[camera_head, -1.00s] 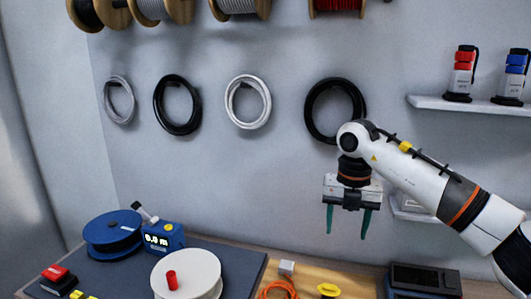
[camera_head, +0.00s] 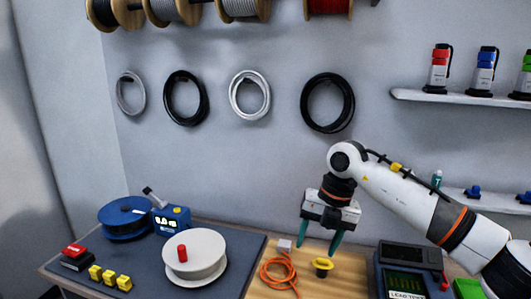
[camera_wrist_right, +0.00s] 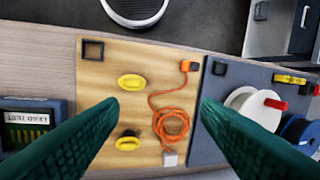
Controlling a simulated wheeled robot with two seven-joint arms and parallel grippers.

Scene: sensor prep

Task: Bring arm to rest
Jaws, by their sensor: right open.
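My right arm (camera_head: 405,200) reaches in from the right in the head view. My right gripper (camera_head: 320,246) hangs above the back of the wooden board, its two green fingers apart with nothing between them. In the right wrist view the green fingers (camera_wrist_right: 158,122) stand wide open above the wooden board (camera_wrist_right: 105,72). An orange coiled cable (camera_head: 279,271) and a yellow knob-like part (camera_head: 322,265) lie on the board below the gripper. My left gripper does not show.
A dark mat (camera_head: 145,272) on the left bears a white spool (camera_head: 195,258), a blue reel (camera_head: 125,222) and a blue meter (camera_head: 172,221). A dark tester (camera_head: 402,272) stands right of the board. Cable coils hang on the wall; a shelf (camera_head: 450,98) holds sensors.

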